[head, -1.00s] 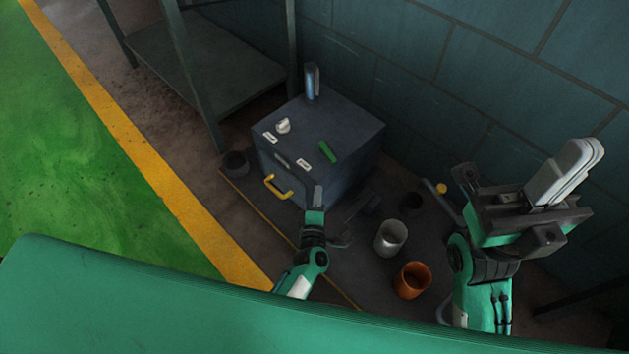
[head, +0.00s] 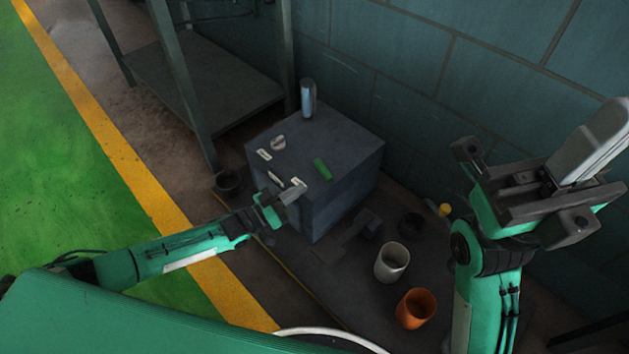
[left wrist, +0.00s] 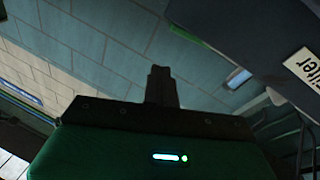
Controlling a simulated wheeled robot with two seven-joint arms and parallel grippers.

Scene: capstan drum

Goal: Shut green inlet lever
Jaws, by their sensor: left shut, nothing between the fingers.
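The green lever (head: 322,169) lies on top of a dark blue-grey box (head: 345,190), near the front part of its top face. My left gripper (head: 296,190) is shut and empty at the box's front-left upper edge, beside a white label and to the left of the lever. I cannot tell whether it touches the box.
A white knob (head: 278,143) and a blue-grey cylinder (head: 308,98) stand on the box top. A white cup (head: 392,262) and an orange cup (head: 416,308) stand on the floor to the right. A metal shelf (head: 200,85) stands behind left; a block wall is behind.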

